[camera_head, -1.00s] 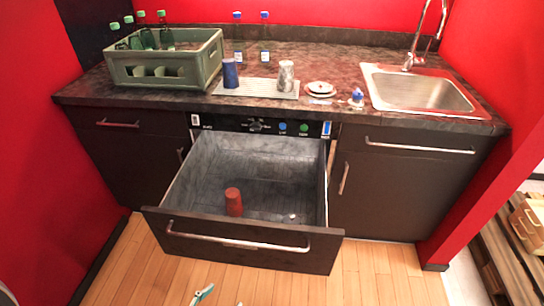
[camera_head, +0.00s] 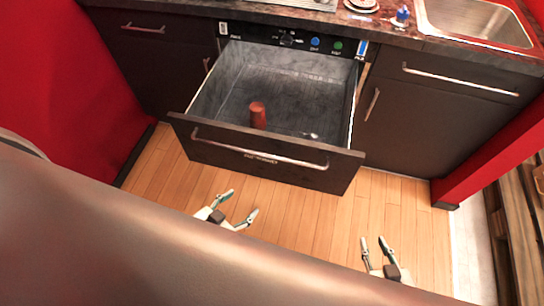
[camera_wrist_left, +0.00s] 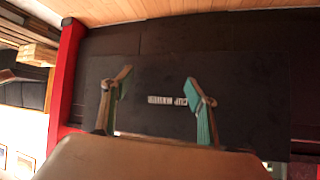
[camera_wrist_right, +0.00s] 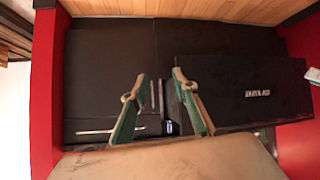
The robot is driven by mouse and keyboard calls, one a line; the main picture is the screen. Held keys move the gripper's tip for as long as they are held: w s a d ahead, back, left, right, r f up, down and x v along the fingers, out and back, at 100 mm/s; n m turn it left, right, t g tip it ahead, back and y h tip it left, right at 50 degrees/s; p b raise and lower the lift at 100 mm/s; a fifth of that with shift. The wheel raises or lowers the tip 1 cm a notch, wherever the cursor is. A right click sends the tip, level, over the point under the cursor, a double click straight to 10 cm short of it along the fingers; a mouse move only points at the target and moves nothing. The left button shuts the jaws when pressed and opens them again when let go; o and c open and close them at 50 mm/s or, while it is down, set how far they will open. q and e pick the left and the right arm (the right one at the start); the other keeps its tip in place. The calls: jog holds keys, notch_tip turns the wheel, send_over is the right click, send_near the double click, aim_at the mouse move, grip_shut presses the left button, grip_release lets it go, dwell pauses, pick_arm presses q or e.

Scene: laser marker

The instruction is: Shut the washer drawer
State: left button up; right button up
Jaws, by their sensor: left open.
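The washer drawer (camera_head: 262,158) is pulled out from the counter in the head view, with a long metal handle (camera_head: 258,153) on its front. A red cup (camera_head: 257,115) stands inside it, near a small light item (camera_head: 309,135). My left gripper (camera_head: 240,207) is open and empty, in front of the drawer and apart from it. In the left wrist view the dark drawer front (camera_wrist_left: 150,85) with its label lies beyond the open fingers. My right gripper (camera_head: 375,247) is open and empty, right of the drawer's front; the drawer front (camera_wrist_right: 240,95) also shows in the right wrist view.
A control panel (camera_head: 290,40) is above the drawer. A cabinet with a handle (camera_head: 460,83) is right of it, under the sink (camera_head: 480,22). A red wall post (camera_head: 490,150) stands at the right. Wooden floor (camera_head: 310,215) in front of the drawer is clear.

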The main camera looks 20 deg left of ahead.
grip_shut()
jog(key=n+t+y+b, duration=0.2)
jog(key=n+y+b, duration=0.9)
jog(key=n, duration=1.2)
send_near(342, 166)
jog(key=shift+g, duration=0.3)
jog(key=x, duration=0.5)
jog(key=shift+s+a+r+b, duration=0.15)
jog(key=shift+s+a+b, duration=0.1)
jog(key=shift+b, duration=0.15)
jog(key=shift+w, duration=0.45)
pick_arm(q)
jog(key=shift+m, duration=0.3)
jog(key=f, duration=0.2)
jog(key=w+f, duration=0.1)
jog(key=f, duration=0.2)
jog(key=shift+w+f, duration=0.1)
jog(key=shift+f, duration=0.2)
pick_arm(e)
jog(key=shift+w, duration=0.15)
